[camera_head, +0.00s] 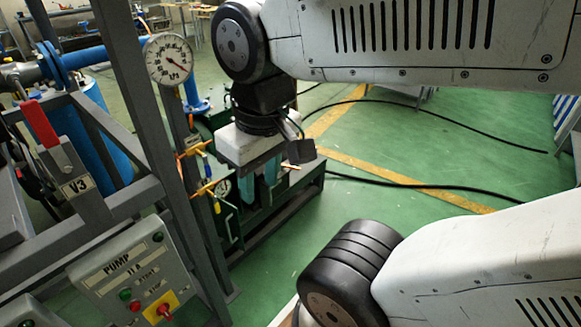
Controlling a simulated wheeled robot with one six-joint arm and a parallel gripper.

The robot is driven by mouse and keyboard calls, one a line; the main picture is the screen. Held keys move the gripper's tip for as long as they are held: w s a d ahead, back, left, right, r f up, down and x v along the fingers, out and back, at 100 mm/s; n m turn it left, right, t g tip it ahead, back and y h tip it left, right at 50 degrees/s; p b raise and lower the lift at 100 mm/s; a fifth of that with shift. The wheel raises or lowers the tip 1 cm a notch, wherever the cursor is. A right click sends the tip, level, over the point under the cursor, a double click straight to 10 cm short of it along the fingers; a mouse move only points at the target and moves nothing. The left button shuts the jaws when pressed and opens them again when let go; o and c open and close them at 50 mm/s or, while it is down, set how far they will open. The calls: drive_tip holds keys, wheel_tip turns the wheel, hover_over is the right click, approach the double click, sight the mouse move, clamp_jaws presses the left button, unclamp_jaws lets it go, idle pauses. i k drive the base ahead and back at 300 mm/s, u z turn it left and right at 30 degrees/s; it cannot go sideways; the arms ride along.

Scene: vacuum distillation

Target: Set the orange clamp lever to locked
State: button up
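A small orange lever-like handle (196,148) sits on the frame post at the centre left. A similar orange-yellow handle (205,188) is just below it. I cannot tell for sure which is the clamp lever, nor read a locked or unlocked position. My gripper (268,172) hangs below my wrist, pointing down, a little to the right of both handles in the picture. Its white body shows, but its fingertips are hard to make out against the dark green machine. I see no contact with either handle.
A round pressure gauge (168,59) stands on the post. A red-handled lever (40,124) marked V3 and a pump control box (138,272) with a red knob (164,310) are at left. A green machine frame (262,218) stands behind my gripper. Black cables cross open green floor at right.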

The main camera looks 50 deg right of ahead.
sight(283, 165)
drive_tip(key=z, duration=2.55)
drive_tip(key=i, duration=1.3)
drive_tip(key=u, duration=2.5)
